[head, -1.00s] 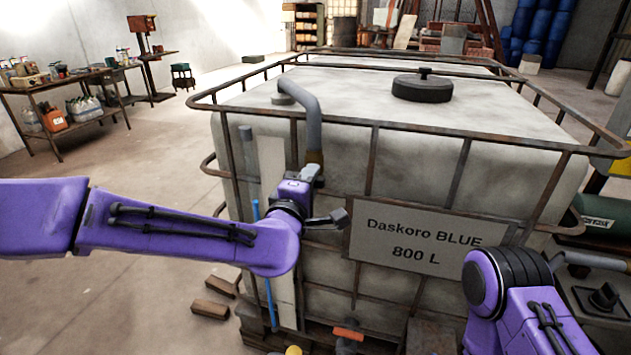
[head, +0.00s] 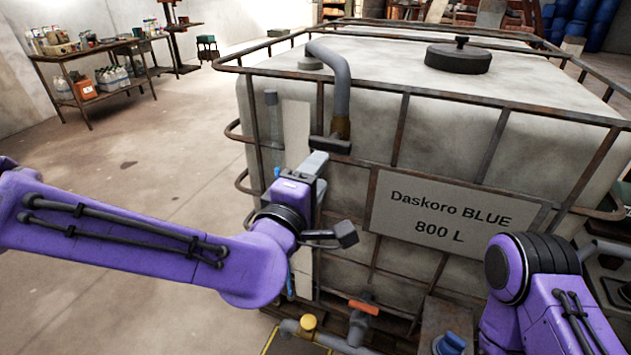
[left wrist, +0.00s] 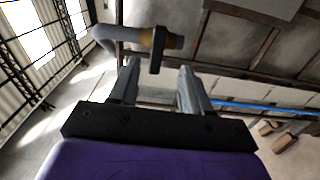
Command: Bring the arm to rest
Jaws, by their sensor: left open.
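My left gripper (head: 316,163) is in front of the vat's near left side, just below the lower end of a grey bent pipe (head: 342,85). It also shows in the left wrist view (left wrist: 158,82), where its two grey fingers are apart with nothing held between them. The pipe's dark crosspiece (left wrist: 157,51) appears just beyond the fingertips; I cannot tell whether they touch it. My left arm (head: 120,225) comes in from the left, bent. My right arm (head: 545,290) shows at the lower right; its gripper is out of view.
The caged white vat (head: 420,130) fills the middle, with a "Daskoro BLUE 800 L" plate (head: 450,215) and a black lid (head: 458,58). Below are pipework with an orange-handled valve (head: 363,307) and a yellow cap (head: 308,322). A bench (head: 95,50) stands far left; floor between is open.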

